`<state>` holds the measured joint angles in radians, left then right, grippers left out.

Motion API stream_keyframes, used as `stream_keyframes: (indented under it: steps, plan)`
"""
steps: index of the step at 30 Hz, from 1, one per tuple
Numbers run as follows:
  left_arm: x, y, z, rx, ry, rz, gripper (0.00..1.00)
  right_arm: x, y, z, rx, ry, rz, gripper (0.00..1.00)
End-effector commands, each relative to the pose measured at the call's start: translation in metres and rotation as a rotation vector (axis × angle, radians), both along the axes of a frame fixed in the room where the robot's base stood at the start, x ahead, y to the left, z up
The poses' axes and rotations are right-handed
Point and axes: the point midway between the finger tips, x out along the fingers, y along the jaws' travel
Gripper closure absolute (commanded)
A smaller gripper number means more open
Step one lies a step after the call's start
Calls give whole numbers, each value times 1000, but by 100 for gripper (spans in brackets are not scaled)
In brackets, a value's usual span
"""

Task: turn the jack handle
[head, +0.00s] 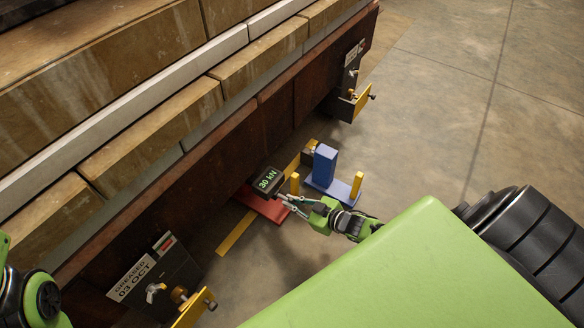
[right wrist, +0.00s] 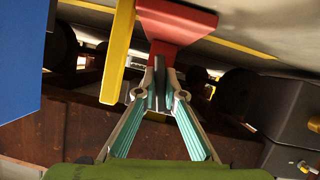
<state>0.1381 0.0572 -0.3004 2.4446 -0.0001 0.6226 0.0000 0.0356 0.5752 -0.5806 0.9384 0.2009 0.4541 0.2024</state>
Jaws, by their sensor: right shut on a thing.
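A red jack (head: 264,206) sits low on the floor by the rust-brown beam of the stack, and a display reading 30 kN (head: 268,181) shows just above it. My right gripper (head: 284,199) is at the jack's near side. In the right wrist view the red jack (right wrist: 176,22) is straight beyond my fingertips (right wrist: 161,88). The fingers are closed together on a small dark part there, the jack handle, mostly hidden between the pads. My left arm shows only at the lower left edge; its gripper is out of frame.
A blue stand (head: 325,166) with yellow posts is close right of the jack. A yellow strip (head: 236,232) lies on the floor. Bracket plates with yellow ledges (head: 196,310) project from the beam, another farther back (head: 352,103). Concrete floor at the right is clear.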

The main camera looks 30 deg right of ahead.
Motion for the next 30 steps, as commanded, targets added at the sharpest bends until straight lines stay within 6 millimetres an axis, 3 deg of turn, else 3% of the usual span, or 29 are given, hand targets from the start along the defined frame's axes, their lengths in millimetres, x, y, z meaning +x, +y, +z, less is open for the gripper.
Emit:
stream_keyframes:
  steps: [30]
  plan:
    - [-3, 1, 2, -6, -14, 0, 60, -1, -1, -1, 105, 48, -2, 100]
